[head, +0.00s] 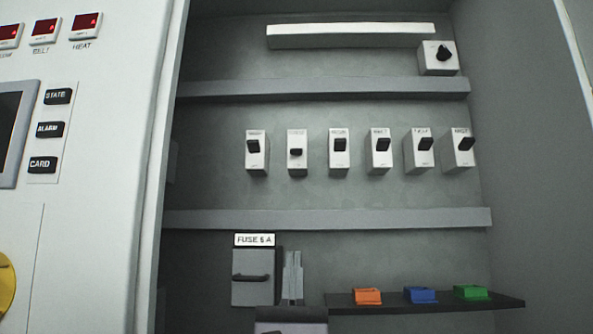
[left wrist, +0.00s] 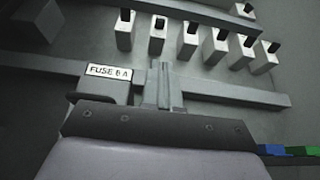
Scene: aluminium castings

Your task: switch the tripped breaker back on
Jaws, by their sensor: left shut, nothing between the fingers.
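A row of several white breakers is mounted on the cabinet's back wall. The second breaker from the left (head: 298,168) has its black lever lower than the levers of its neighbours, such as the first breaker (head: 256,166) and the third breaker (head: 339,166). The same second breaker shows near the top of the left wrist view (left wrist: 156,46). My left gripper (head: 292,256) is shut and empty, below the second breaker and the lower grey rail, apart from the breaker. Its closed fingers also show in the left wrist view (left wrist: 159,66). My right gripper is not in view.
A fuse holder labelled "FUSE 6 A" (head: 252,290) is just left of my fingers. Orange (head: 367,297), blue (head: 420,296) and green (head: 470,293) pieces sit on a dark shelf (head: 345,308). A lower rail (head: 400,218) crosses below the breakers. A rotary switch (head: 430,66) is above right.

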